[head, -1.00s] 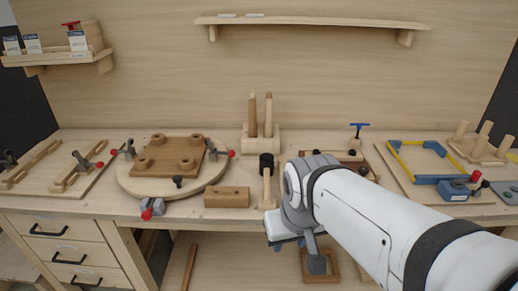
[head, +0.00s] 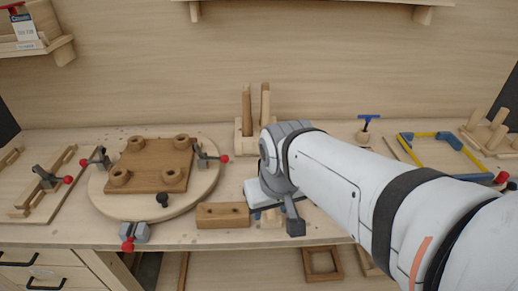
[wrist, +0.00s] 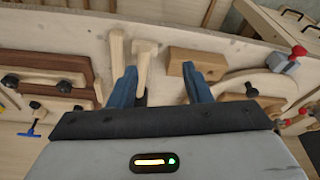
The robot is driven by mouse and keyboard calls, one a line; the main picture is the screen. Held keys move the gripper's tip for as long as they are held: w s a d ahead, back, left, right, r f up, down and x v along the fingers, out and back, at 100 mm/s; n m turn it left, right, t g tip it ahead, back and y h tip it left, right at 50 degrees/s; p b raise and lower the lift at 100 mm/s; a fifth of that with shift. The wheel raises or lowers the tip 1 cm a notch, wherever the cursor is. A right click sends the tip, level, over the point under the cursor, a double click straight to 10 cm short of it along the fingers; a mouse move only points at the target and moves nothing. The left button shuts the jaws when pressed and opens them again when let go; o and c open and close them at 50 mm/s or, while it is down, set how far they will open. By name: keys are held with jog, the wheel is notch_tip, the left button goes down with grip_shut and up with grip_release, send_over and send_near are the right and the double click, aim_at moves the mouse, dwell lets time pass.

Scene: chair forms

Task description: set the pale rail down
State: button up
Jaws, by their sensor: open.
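My gripper (wrist: 160,68) is open, with its two blue fingers apart over the bench's front part. In the head view its grey-white wrist hides most of the fingers. In the wrist view a pale straight bar (wrist: 116,48), which may be the pale rail, lies beside the left finger, outside the jaws. A pale T-shaped wooden piece (wrist: 146,58) lies just right of that finger, partly between the fingers; neither finger is clearly closed on it. In the head view, pale wood (head: 271,217) shows below the wrist, mostly hidden.
A brown block with holes (head: 222,215) lies left of my gripper. A round board (head: 105,200) with a brown plate and red-tipped clamps stands farther left. Upright pegs (head: 247,105) stand behind my gripper. A blue and yellow frame (head: 440,137) is at right.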

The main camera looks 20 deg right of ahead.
jog(key=shift+o, duration=0.7)
jog(key=w+d+f+m+b, duration=0.1)
jog(key=w+d+f, duration=0.3)
jog(key=w, duration=0.5)
jog(key=shift+d+f+m+b, duration=0.3)
jog(key=shift+d+b, duration=0.25)
jog(key=shift+b, duration=0.25)
jog(key=shift+m+h, duration=0.4)
jog(key=shift+m, duration=0.3)
jog(key=w+d+f, duration=0.2)
jog(key=w+d+f+b, duration=0.1)
jog(key=w+d+f, duration=0.1)
jog(key=w+d, duration=0.1)
jog(key=w+d+f, duration=0.2)
jog(key=d, duration=0.1)
jog(key=shift+w+f+b, duration=0.1)
jog(key=shift+w+b, duration=0.1)
jog(key=shift+b, duration=0.2)
jog(key=x, duration=0.7)
jog(key=shift+w+f+p, duration=0.25)
jog(key=shift+w+p, duration=0.1)
jog(key=shift+a, duration=0.1)
grip_shut()
